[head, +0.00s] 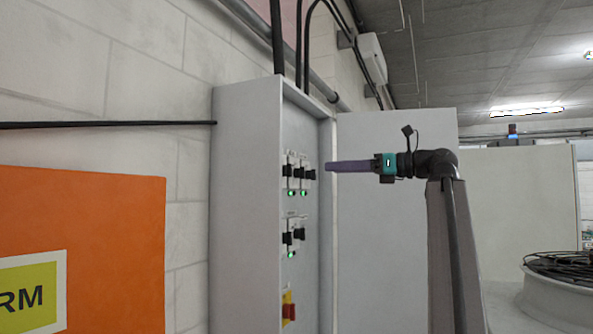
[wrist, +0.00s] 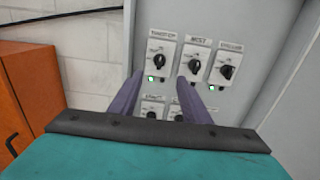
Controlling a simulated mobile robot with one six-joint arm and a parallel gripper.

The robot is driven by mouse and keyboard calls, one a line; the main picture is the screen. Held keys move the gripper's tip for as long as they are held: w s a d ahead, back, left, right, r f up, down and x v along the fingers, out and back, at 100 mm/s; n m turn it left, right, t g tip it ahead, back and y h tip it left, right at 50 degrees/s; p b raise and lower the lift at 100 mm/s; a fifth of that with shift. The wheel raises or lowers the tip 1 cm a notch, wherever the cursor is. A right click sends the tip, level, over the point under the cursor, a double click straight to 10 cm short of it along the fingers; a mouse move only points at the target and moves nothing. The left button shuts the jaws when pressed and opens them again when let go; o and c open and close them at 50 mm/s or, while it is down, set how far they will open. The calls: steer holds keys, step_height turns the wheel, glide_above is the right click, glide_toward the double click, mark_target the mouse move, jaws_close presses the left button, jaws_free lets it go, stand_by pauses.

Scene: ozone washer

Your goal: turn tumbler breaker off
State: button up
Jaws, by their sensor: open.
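The upper row of breakers is on the grey electrical cabinet (head: 246,200). In the wrist view the left breaker (wrist: 159,61) has a black rotary knob and a lit green lamp; its blurred label seems to start with "TUM".
A lower row of breakers (head: 295,235) has a lit green lamp. A red-and-yellow switch (head: 288,306) is below it. The open cabinet door (head: 380,220) stands behind my gripper. An orange panel (head: 100,235) is at the left.

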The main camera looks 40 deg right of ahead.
mark_target(287, 170)
steer(key=p+x, duration=0.5)
steer(key=x, duration=0.8)
steer(key=shift+w+a, duration=0.1)
steer(key=c, duration=1)
